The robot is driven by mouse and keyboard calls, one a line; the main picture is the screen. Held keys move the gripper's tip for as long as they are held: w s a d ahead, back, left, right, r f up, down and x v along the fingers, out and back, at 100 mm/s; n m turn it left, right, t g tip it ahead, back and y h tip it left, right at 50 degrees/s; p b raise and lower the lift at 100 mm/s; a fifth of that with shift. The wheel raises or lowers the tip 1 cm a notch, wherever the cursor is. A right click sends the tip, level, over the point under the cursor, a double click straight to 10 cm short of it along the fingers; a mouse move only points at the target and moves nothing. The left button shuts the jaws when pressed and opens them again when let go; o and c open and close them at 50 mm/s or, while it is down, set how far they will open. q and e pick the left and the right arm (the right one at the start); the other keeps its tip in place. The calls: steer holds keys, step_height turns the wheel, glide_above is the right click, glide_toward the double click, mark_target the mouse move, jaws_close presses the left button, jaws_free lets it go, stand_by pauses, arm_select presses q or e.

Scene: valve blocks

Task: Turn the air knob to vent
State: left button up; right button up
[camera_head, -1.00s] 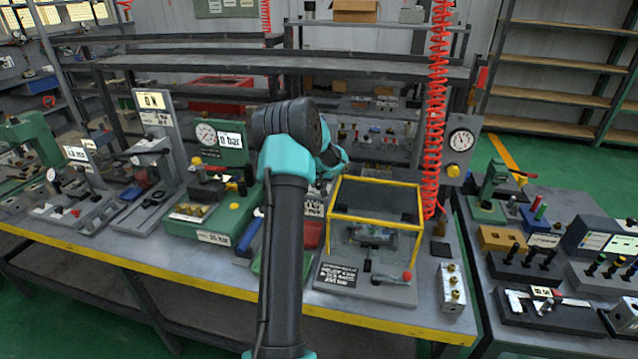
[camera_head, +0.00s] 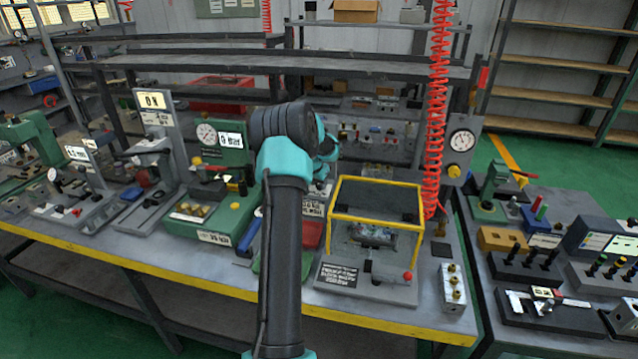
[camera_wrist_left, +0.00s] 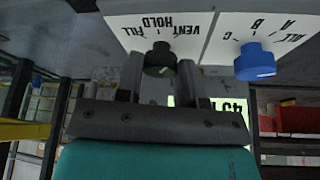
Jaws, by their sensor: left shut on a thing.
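In the left wrist view the air knob (camera_wrist_left: 160,60) is dark and round, on a white plate (camera_wrist_left: 170,20) lettered FILL, HOLD and VENT, seen upside down. My left gripper (camera_wrist_left: 159,68) has one finger on each side of this knob and is shut on it. Which word the knob points at is not clear. A blue knob (camera_wrist_left: 255,62) sits beside it on a plate lettered A, B, C and ALL. In the head view my left wrist (camera_head: 326,150) reaches back past the bench, and the fingertips and air knob are hidden behind the arm. My right gripper is not in view.
A yellow-framed guard box (camera_head: 377,185) stands just right of my arm. A green gauge unit (camera_head: 222,150) stands to the left. A coiled red hose (camera_head: 434,120) hangs at the right. A lit display (camera_wrist_left: 215,105) shows partly behind my gripper.

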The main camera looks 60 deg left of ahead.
arm_select(q)
steer(key=shift+a+m+h, duration=0.1)
steer(key=shift+m+h, duration=0.5)
steer(key=shift+m, duration=0.8)
steer(key=o, duration=0.9)
steer(key=shift+s+r, duration=0.1)
steer(key=shift+r, duration=0.05)
steer(key=v, duration=1.7)
steer(key=shift+s, duration=0.3)
